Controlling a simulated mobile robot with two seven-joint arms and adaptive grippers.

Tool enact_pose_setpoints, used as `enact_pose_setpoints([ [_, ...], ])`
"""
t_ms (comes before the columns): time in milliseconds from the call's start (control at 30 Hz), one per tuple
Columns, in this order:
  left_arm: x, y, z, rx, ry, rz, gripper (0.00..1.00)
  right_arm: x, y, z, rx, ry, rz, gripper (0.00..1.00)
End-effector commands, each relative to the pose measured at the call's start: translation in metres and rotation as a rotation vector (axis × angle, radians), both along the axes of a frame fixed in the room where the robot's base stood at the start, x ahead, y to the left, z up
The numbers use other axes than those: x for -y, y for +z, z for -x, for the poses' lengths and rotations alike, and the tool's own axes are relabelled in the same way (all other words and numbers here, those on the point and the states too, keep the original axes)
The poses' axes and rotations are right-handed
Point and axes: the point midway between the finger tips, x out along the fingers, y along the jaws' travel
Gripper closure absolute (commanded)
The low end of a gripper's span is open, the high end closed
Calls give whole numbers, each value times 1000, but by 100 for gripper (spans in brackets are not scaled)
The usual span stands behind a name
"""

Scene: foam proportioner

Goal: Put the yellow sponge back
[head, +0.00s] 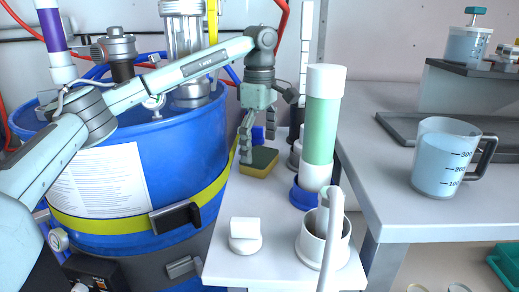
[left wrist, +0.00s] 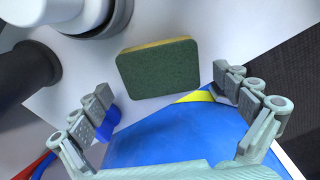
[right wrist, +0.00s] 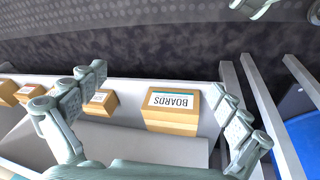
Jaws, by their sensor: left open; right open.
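The sponge (head: 260,163) has a dark green top and a yellow lower layer. It lies flat on the white shelf beside the blue drum, and it also shows in the left wrist view (left wrist: 158,70). My left gripper (head: 255,146) is open and empty; in the head view it hangs just over the sponge's left side. In the left wrist view the sponge lies ahead of the spread fingers (left wrist: 162,98), apart from them. My right gripper (right wrist: 160,100) is open and empty in the right wrist view, away from the sponge. It is not in the head view.
A green-and-white cylinder (head: 324,120) in a blue base stands right of the sponge. A white cup (head: 312,250) and a white knob (head: 245,236) sit nearer on the shelf. The blue drum (head: 185,150) is at left. A measuring jug (head: 440,160) stands on the right-hand table. Boxes (right wrist: 172,122) lie below my right gripper.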

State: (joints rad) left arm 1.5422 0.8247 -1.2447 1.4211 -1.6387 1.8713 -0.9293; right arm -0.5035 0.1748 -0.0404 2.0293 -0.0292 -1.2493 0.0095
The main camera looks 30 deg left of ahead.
Motion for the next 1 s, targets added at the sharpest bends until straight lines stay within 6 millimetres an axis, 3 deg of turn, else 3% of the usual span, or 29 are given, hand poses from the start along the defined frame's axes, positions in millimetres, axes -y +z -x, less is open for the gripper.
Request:
enact_pose_setpoints([
  [433, 1, 92, -1, 4, -1, 1, 0, 1, -7, 4, -14, 0, -3, 0],
  [500, 1, 103, -1, 4, -1, 1, 0, 0, -19, 4, -20, 4, -6, 0],
  [667, 1, 113, -1, 1, -1, 1, 0, 0, -28, 4, -21, 3, -13, 0],
  [1000, 1, 114, 0, 1, -2, 1, 0, -1, -30, 5, -21, 1, -14, 0],
])
